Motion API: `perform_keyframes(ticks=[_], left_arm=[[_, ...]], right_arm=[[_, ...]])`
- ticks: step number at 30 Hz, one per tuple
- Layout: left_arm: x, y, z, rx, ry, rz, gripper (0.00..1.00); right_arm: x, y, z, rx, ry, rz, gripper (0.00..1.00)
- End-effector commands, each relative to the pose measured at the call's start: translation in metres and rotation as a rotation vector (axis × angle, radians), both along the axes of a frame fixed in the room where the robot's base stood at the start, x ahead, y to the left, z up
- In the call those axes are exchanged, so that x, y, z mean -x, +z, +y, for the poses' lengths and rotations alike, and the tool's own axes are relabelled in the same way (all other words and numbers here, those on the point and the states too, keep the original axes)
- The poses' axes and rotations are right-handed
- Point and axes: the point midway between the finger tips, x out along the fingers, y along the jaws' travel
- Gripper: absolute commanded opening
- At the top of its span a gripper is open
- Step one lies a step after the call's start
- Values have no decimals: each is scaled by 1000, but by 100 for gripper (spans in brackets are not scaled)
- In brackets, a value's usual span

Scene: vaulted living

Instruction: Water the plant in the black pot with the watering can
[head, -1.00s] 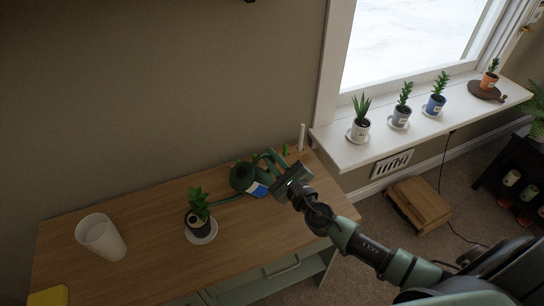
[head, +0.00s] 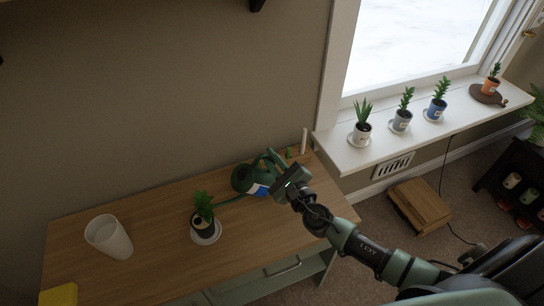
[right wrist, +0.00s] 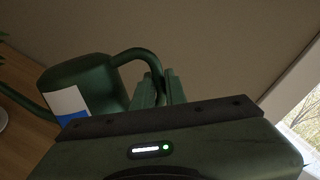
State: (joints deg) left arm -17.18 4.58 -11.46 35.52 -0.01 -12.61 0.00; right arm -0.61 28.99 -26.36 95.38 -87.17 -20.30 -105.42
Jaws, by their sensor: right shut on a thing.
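The green watering can (head: 243,180) with a blue and white label is over the right part of the wooden cabinet top. My right gripper (head: 279,172) is shut on its handle, which also shows in the right wrist view (right wrist: 140,54) between the fingers (right wrist: 159,88). The spout points left, its end close to the plant (head: 203,206). I cannot tell whether the can touches the top. The plant stands in a black pot (head: 198,222) on a white saucer (head: 211,238). My left gripper is not in view.
A white cylinder (head: 108,237) stands left of the plant, and a yellow object (head: 60,295) lies at the front left corner. Several potted plants line the windowsill (head: 345,152). A wooden box (head: 420,205) is on the floor.

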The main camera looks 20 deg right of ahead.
Motion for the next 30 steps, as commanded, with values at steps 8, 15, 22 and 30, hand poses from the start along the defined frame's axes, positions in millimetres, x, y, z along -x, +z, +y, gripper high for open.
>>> perform_keyframes(ticks=[8,15,22,30], left_arm=[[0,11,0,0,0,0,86],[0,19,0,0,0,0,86],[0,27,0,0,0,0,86],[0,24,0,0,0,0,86]], right_arm=[[0,11,4,27,0,-8,0],[0,17,6,51,-1,-11,0],[0,22,9,76,-2,-14,0],[0,19,9,80,-1,-15,0]])
